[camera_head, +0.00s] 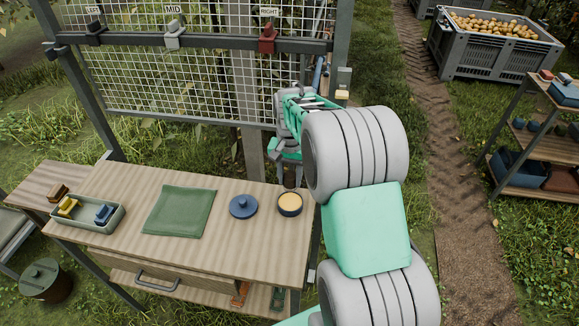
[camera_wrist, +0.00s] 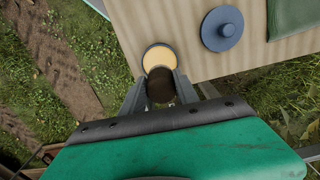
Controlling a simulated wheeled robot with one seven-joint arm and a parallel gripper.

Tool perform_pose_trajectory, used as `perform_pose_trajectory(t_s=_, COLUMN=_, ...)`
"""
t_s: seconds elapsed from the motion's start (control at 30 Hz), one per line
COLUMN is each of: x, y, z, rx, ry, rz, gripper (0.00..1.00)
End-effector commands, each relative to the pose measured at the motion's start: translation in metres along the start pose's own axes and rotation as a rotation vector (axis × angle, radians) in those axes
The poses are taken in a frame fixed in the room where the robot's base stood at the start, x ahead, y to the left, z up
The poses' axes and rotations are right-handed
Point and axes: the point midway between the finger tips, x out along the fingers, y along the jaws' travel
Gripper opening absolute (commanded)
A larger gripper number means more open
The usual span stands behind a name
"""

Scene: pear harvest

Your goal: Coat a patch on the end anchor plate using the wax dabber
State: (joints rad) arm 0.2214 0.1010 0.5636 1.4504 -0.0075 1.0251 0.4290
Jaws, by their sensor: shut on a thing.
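My gripper (camera_head: 289,168) hangs over the right end of the workbench. In the wrist view its jaws (camera_wrist: 160,92) are shut on a dark brown round-ended thing (camera_wrist: 161,86), which looks like the wax dabber. A round pot of pale yellow wax (camera_head: 290,204) stands on the bench's right end and also shows in the wrist view (camera_wrist: 159,58). The dabber's end overlaps the pot's near edge there; I cannot tell whether they touch. A small pale block (camera_head: 343,94) sits on the right post. I cannot tell whether it is the end anchor plate.
A blue lid (camera_head: 243,207) and a green cloth (camera_head: 180,211) lie on the bench (camera_head: 225,250). A tray (camera_head: 111,218) holds a yellow and a blue item. A mesh panel and a rail (camera_head: 215,45) with LEFT, MID and RIGHT labels stand behind the bench.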

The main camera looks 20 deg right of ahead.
Motion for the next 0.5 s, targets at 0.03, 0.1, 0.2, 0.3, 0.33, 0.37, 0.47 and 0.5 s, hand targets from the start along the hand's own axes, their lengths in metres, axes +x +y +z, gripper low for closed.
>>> perform_pose_trajectory(t_s=0.03, x=0.005, y=0.000, z=0.000, rx=0.002, ry=0.000, rz=0.000, gripper=0.04)
perform_pose_trajectory(t_s=0.1, x=0.011, y=0.001, z=0.000, rx=0.001, ry=0.000, rz=0.000, gripper=0.04)
perform_pose_trajectory(t_s=0.2, x=0.022, y=0.001, z=0.000, rx=0.001, ry=0.000, rz=0.000, gripper=0.04)
perform_pose_trajectory(t_s=0.3, x=0.035, y=0.002, z=-0.001, rx=0.002, ry=0.001, rz=0.000, gripper=0.04)
perform_pose_trajectory(t_s=0.33, x=0.039, y=0.002, z=-0.001, rx=0.002, ry=0.001, rz=0.000, gripper=0.04)
perform_pose_trajectory(t_s=0.37, x=0.043, y=0.002, z=-0.001, rx=0.002, ry=0.001, rz=0.000, gripper=0.04)
perform_pose_trajectory(t_s=0.47, x=0.054, y=0.002, z=0.000, rx=0.002, ry=0.000, rz=0.000, gripper=0.04)
perform_pose_trajectory(t_s=0.5, x=0.057, y=0.002, z=0.000, rx=0.001, ry=0.000, rz=0.000, gripper=0.04)
